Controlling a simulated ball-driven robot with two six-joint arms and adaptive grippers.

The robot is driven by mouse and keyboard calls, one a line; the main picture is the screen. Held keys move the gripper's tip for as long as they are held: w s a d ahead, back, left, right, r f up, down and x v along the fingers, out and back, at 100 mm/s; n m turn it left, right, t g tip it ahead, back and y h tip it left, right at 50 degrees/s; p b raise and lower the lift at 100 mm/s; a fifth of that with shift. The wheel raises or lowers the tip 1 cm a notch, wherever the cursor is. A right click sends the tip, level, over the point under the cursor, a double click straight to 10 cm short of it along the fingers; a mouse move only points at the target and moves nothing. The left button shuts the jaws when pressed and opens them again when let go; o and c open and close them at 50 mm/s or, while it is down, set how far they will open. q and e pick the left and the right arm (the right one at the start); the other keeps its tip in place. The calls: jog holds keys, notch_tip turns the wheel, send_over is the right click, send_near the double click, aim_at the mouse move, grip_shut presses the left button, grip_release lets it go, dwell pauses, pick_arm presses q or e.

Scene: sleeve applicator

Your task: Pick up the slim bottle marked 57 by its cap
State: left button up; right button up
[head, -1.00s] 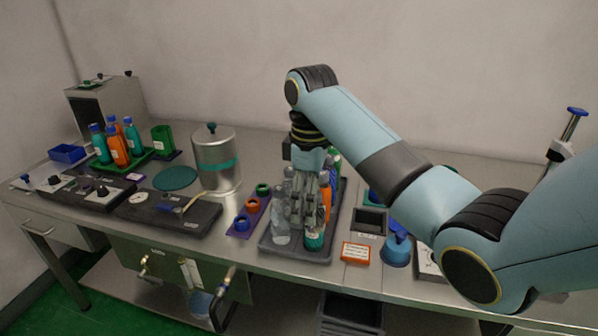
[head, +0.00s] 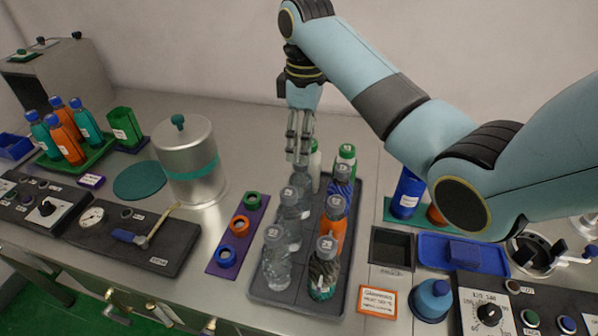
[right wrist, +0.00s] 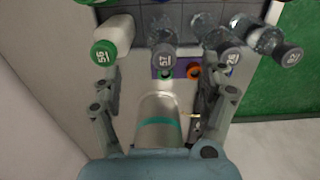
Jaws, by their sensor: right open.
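The slim clear bottle marked 57 stands in the back left of the dark tray (head: 262,288); its grey cap (right wrist: 165,62) shows in the right wrist view, between my right gripper's spread fingers. In the head view that bottle (head: 303,184) is partly hidden behind another clear bottle. My right gripper (head: 298,158) points down just above it, open and empty; it also shows in the right wrist view (right wrist: 166,76). I cannot tell whether the fingers touch the cap. My left gripper is not in view.
A white bottle with a green cap (right wrist: 112,40) stands close beside it. Two clear bottles (head: 289,212) (head: 277,262) stand in front. An orange bottle (head: 332,228) and other bottles fill the right side. A purple strip with rings (head: 240,230) and a steel pot (head: 187,160) lie left.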

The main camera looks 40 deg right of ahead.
aim_at(301, 178)
jog(key=shift+f, duration=0.4)
notch_tip(301, 178, down, 4)
jog(key=shift+s+a+r, duration=0.1)
jog(key=shift+s+r, duration=0.05)
jog(key=shift+r, duration=0.05)
jog(key=shift+f, duration=0.35)
jog(key=f, duration=0.4)
jog(key=shift+w+a+f+p, duration=0.2)
jog(key=shift+a+f+p, duration=0.05)
jog(key=shift+a+p, duration=0.1)
jog(key=shift+d+f, duration=0.1)
jog(key=shift+f, duration=0.35)
jog(key=c, duration=0.5)
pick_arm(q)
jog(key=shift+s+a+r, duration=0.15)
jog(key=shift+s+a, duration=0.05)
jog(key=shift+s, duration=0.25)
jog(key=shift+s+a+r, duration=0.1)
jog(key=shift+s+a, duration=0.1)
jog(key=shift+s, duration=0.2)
pick_arm(e)
jog(key=c, duration=1)
